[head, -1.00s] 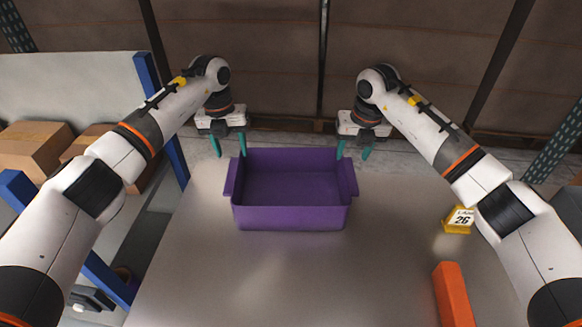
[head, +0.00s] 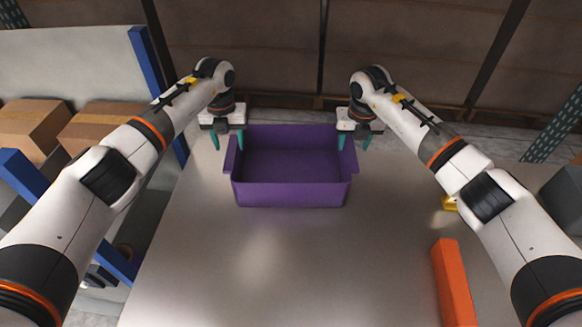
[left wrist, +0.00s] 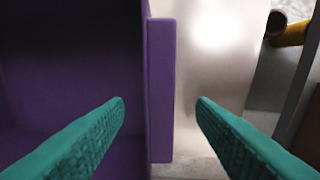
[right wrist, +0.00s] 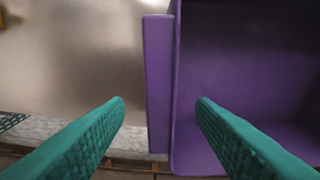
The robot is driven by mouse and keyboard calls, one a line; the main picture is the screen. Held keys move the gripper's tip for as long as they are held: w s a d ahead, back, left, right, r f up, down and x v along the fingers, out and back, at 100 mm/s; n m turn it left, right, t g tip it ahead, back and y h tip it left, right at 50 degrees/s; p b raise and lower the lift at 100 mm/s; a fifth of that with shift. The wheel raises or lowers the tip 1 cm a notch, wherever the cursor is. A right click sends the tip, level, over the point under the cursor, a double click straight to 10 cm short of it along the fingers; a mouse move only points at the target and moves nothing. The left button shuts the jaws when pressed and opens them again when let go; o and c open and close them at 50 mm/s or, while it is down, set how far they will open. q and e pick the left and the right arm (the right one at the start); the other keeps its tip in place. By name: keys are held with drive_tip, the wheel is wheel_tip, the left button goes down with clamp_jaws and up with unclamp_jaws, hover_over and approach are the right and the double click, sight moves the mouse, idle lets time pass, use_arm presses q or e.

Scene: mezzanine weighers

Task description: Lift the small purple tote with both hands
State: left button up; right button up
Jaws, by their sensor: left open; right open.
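The small purple tote (head: 291,195) stands upright and looks empty on the grey table, with a ledge-like handle on each short side. My left gripper (head: 228,141) is open at the tote's left side, near its far end. In the left wrist view its fingers (left wrist: 160,103) are on either side of the left handle (left wrist: 161,90), with gaps. My right gripper (head: 353,142) is open at the right side. In the right wrist view its fingers (right wrist: 160,103) are on either side of the right handle (right wrist: 158,85), with gaps. Contact with either handle is not visible.
An orange block (head: 454,283) lies at the right of the table (head: 300,270). A yellow item (head: 449,203) is partly hidden by my right arm. Cardboard boxes (head: 100,123) and blue rack posts are at the left. The table in front of the tote is clear.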

sight(231, 151)
use_arm(q)
drive_tip(key=shift+f, duration=2.25)
use_arm(e)
drive_tip(key=shift+w+f, duration=0.2)
drive_tip(key=shift+f, duration=0.95)
drive_tip(key=shift+w+f, duration=0.15)
drive_tip(key=shift+f, duration=0.95)
use_arm(q)
clamp_jaws()
use_arm(e)
clamp_jaws()
